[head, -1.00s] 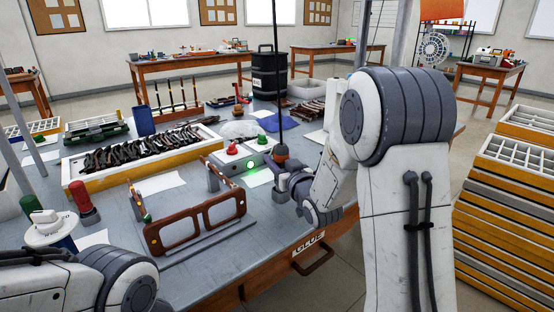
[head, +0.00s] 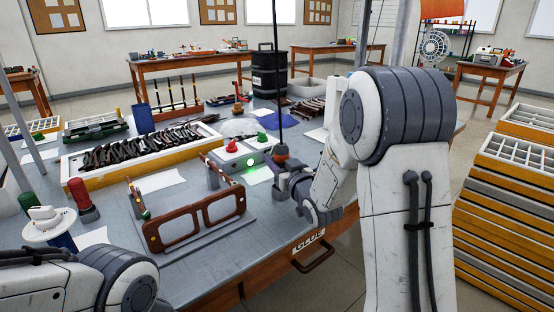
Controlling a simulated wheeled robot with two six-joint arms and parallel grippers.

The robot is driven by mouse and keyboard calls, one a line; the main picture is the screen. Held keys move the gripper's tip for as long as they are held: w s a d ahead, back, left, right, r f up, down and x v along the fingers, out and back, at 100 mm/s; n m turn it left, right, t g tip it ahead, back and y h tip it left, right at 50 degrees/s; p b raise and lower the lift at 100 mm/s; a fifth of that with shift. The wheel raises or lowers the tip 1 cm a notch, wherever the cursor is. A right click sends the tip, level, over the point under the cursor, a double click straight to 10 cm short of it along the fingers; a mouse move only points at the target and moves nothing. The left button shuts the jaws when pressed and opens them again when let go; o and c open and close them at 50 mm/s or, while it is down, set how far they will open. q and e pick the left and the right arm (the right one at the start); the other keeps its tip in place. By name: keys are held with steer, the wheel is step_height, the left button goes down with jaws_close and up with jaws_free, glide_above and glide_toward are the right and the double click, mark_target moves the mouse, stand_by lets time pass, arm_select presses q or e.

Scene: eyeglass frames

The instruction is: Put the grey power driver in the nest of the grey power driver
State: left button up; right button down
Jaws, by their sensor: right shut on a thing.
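My right gripper (head: 286,176) is low over the right part of the bench, partly hidden by its own wrist. It is shut on a small dark thing with an orange-brown band (head: 281,154), at the foot of a thin black vertical line. Its grey colour and full shape are too small to make out, so I cannot tell for sure that it is the grey power driver. I cannot make out the grey driver's nest. My left gripper is out of view.
Brown eyeglass frames (head: 178,231) stand upright on a grey plate at the front. A grey button box (head: 238,160) with a lit green lamp is left of my right gripper. A tray of dark parts (head: 72,173) lies behind. A white dial (head: 43,217) stands at front left.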

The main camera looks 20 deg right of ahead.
steer(key=shift+f, duration=0.25)
steer(key=shift+c, duration=1.6)
jaws_free()
steer(key=shift+s, duration=0.1)
steer(key=s, duration=0.5)
steer(key=shift+s+d, duration=0.25)
steer(key=shift+s, duration=0.05)
steer(key=s+b, duration=0.1)
steer(key=b, duration=0.1)
steer(key=s+b, duration=0.1)
steer(key=b, duration=0.2)
steer(key=s+b, duration=0.1)
steer(key=b, duration=0.2)
steer(key=shift+s+d+f, duration=0.1)
steer(key=shift+s+f, duration=0.15)
steer(key=shift+s, duration=0.1)
steer(key=shift+s+d+r+b, duration=0.15)
steer(key=shift+s+b, duration=0.3)
steer(key=shift+b, duration=0.6)
